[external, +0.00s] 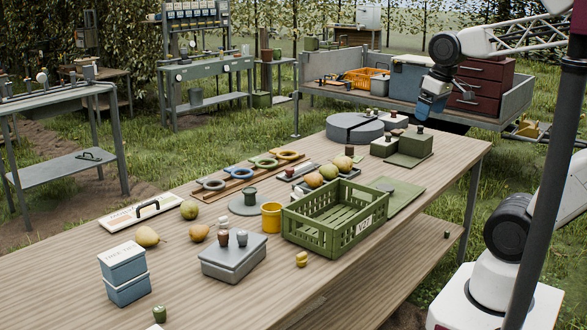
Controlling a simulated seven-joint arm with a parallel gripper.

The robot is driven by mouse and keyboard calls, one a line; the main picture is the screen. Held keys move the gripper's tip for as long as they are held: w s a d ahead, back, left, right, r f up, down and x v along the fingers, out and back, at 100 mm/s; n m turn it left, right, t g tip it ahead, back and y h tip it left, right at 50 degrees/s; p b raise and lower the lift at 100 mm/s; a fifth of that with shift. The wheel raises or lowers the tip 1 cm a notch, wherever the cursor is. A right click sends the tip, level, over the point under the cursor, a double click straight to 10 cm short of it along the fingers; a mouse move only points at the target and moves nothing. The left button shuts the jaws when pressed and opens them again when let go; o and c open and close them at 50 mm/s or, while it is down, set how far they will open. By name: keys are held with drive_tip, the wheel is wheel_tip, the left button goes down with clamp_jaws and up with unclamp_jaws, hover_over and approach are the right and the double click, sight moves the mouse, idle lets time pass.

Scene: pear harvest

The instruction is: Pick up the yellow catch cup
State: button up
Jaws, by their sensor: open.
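The yellow catch cup (271,217) stands upright on the wooden table, just left of the green slatted crate (350,222). My gripper (424,116) is high above the far right part of the table, pointing down, well away from the cup. It is open, and I see nothing between its fingers, which are small in this view.
Pears (199,232) lie to the left; small yellow pieces (301,259) lie in front of the crate.

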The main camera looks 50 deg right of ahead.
drive_tip(key=w+a+m+g+y, duration=0.1)
drive_tip(key=w+a+m+y, duration=0.4)
drive_tip(key=w, duration=0.8)
drive_tip(key=w+a+m+g+y, duration=0.1)
drive_tip(key=w+a+m+y, duration=0.4)
drive_tip(key=w, duration=0.7)
drive_tip(key=w+a+m+g+y, duration=0.1)
drive_tip(key=w+a+m+y, duration=0.2)
drive_tip(key=w+a+m, duration=0.7)
drive_tip(key=n, duration=0.3)
approach(266, 215)
drive_tip(key=d, duration=0.1)
drive_tip(key=shift+s+d+f, duration=0.1)
drive_tip(key=shift+f, duration=0.05)
drive_tip(key=shift+x, duration=1.25)
drive_tip(key=shift+y, duration=0.3)
drive_tip(key=shift+x, duration=2.65)
drive_tip(key=shift+w, duration=0.2)
